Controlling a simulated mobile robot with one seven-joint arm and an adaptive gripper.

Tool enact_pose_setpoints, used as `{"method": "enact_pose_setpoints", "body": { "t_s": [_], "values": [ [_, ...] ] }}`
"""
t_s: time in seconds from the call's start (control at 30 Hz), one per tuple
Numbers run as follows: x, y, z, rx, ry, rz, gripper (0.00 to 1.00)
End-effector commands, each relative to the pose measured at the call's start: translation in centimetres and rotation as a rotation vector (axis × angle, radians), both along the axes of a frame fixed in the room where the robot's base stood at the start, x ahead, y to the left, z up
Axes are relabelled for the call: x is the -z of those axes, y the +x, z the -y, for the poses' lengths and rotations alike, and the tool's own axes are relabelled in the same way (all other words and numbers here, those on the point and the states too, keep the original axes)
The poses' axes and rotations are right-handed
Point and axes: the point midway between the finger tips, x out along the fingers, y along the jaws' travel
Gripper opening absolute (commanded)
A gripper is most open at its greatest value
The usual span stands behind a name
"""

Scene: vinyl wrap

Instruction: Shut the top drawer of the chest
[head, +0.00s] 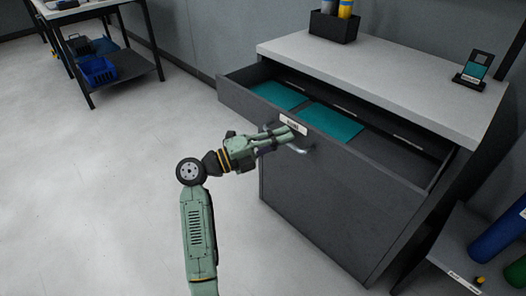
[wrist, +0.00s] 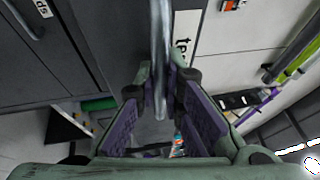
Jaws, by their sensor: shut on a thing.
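The dark grey chest (head: 320,215) has a pale top. Its top drawer (head: 425,172) is pulled out, with teal sheets (head: 332,120) lying inside. A white label (head: 293,122) is on the drawer front; part of it also shows in the wrist view (wrist: 183,38). My gripper (head: 294,135) is at the drawer front, shut on the drawer's metal handle (head: 302,150). In the wrist view the handle (wrist: 160,45) runs as a bar between the fingers of my gripper (wrist: 161,88). The fingers partly hide the handle in the head view.
A black holder (head: 334,27) with yellow and blue items and a small device on a stand (head: 474,70) are on the chest top. A low shelf (head: 462,250) with rolls stands at right. A table (head: 98,10) with blue bins is at left. Floor at left is clear.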

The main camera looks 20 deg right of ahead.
Motion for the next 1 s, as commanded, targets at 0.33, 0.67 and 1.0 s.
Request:
{"method": "enact_pose_setpoints", "body": {
  "t_s": [0.33,0.67,1.0],
  "values": [
    [0.1,3.4,9.3,0.001,0.004,0.003,0.00],
    [0.2,5.9,16.4,0.000,0.003,0.002,0.00],
    [0.1,7.2,19.7,-0.001,0.002,0.002,0.00]
  ]
}}
